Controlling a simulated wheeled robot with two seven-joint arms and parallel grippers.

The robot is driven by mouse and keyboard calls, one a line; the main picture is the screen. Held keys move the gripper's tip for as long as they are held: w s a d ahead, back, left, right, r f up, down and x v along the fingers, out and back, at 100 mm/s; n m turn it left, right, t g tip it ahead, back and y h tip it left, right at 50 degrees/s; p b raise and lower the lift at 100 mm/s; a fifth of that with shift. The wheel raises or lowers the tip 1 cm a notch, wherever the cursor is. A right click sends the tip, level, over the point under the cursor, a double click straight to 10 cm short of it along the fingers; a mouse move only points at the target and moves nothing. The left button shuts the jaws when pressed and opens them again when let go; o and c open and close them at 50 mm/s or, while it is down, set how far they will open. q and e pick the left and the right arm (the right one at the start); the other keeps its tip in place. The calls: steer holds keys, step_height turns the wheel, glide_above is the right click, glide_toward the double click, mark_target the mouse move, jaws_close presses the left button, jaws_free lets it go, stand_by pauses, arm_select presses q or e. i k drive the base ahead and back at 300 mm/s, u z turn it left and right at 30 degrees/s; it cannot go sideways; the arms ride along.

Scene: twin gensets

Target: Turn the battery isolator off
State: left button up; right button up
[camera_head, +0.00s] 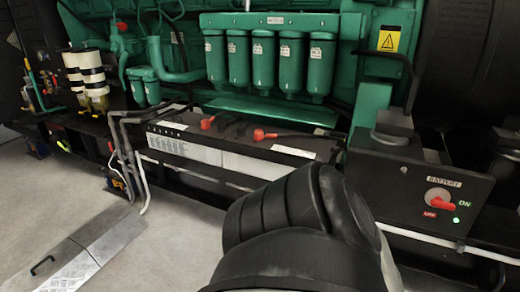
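The battery isolator is a red rotary knob (440,204) on a black box (408,188) at the right. A "BATTERY" label (443,181) sits above it. A red mark, apparently "OFF", is below left of the knob. A small green light (456,220) glows at lower right. A black ribbed part of my own arm fills the bottom middle, left of the box and apart from the knob in the picture. Neither gripper shows.
A green engine with several cylindrical filters (264,62) stands behind. Two batteries with red terminal caps (262,134) sit in front of it. Grey hoses (125,150) run down to the floor at left. A metal floor plate (75,268) lies at lower left, with clear floor beside it.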

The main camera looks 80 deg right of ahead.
mark_target(438, 203)
steer(key=z, duration=3.45)
steer(key=k, duration=1.3)
steer(key=z, duration=0.3)
steer(key=i, duration=1.55)
steer(key=u, duration=0.75)
steer(key=i, duration=0.65)
steer(key=z, duration=0.05)
